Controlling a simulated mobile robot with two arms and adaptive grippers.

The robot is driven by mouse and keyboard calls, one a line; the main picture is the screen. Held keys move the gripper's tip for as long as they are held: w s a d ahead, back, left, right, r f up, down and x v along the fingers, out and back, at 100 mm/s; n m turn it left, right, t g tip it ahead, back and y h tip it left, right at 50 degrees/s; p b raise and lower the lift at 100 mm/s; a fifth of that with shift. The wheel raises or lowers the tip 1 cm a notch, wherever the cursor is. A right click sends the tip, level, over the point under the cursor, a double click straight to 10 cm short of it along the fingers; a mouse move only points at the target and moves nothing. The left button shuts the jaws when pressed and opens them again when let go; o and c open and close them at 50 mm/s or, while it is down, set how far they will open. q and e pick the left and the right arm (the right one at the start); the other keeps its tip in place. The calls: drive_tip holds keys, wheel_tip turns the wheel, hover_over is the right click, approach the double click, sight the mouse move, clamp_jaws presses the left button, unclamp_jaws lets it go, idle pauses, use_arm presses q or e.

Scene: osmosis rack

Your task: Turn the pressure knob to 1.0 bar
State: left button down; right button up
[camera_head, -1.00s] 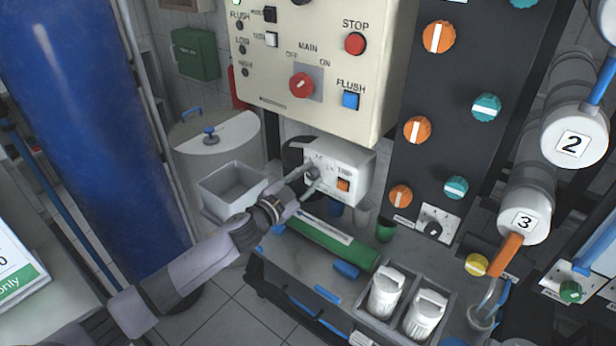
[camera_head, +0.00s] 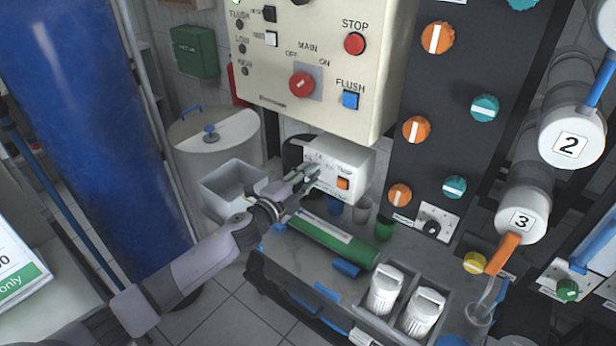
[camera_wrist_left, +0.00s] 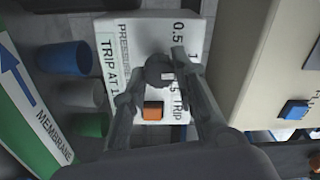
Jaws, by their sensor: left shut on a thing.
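The white pressure box (camera_head: 350,161) with an orange button (camera_head: 343,183) stands under the cream control panel. My left gripper (camera_head: 312,178) reaches its front from the left, and its fingers hide the knob in the head view. In the left wrist view the dark round pressure knob (camera_wrist_left: 158,70) sits on the box face (camera_wrist_left: 131,44) between my left fingertips (camera_wrist_left: 154,80), which are shut on it. The orange button (camera_wrist_left: 153,111) is beside it. The marks 0.5 and TRIP can be read, but the knob's pointer cannot be made out. My right gripper is not in view.
The cream panel (camera_head: 310,60) with a red main switch hangs just above the box. A green membrane tube (camera_head: 333,240) lies on the bench below, near small cups (camera_head: 361,210). A grey bin (camera_head: 232,188) stands left of the box, close to my left wrist.

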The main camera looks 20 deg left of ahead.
use_arm(q)
drive_tip(key=shift+m, duration=0.3)
drive_tip(key=c, duration=1.3)
unclamp_jaws()
drive_tip(key=shift+s, duration=0.1)
drive_tip(key=v, duration=1.2)
